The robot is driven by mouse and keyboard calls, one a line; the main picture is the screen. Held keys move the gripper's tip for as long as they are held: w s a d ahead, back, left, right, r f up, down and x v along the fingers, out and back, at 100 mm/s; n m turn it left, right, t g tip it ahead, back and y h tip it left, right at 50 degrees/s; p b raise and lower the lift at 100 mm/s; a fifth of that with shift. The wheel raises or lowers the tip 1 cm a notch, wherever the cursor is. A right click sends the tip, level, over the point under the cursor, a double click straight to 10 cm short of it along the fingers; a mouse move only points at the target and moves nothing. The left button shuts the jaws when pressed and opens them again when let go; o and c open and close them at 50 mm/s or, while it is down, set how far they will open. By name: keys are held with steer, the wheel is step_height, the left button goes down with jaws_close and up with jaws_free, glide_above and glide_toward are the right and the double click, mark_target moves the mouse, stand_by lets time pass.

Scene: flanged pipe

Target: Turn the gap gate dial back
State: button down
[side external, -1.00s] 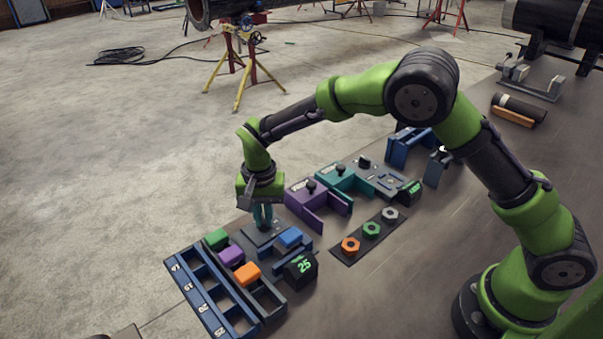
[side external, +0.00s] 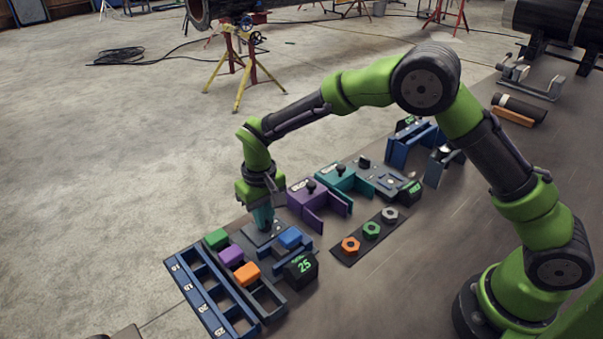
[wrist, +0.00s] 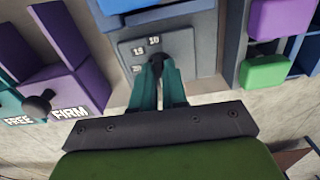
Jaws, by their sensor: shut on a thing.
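The gap gate dial is a dark knob (wrist: 157,62) on a grey plate (wrist: 204,46) with small number marks; 15 and 10 are the clearest. My gripper (wrist: 158,76) has its teal fingers shut on this knob from both sides, and they hide most of it. In the side view my gripper (side external: 263,225) points down at the grey dial plate, beside a blue block (side external: 290,236) in its holder.
A blue numbered rack (side external: 198,293) and green (side external: 216,238), purple (side external: 231,255) and orange (side external: 246,272) blocks stand left. Purple (side external: 318,199) and teal (side external: 340,178) fixtures with black knobs stand right. Several hex nuts sit on a dark strip (side external: 345,258).

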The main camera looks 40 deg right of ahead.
steer(key=shift+r+n, duration=0.1)
steer(key=shift+n, duration=0.2)
steer(key=c, duration=1.2)
jaws_free()
steer(key=shift+o, duration=0.2)
step_height(320, 180, up, 17)
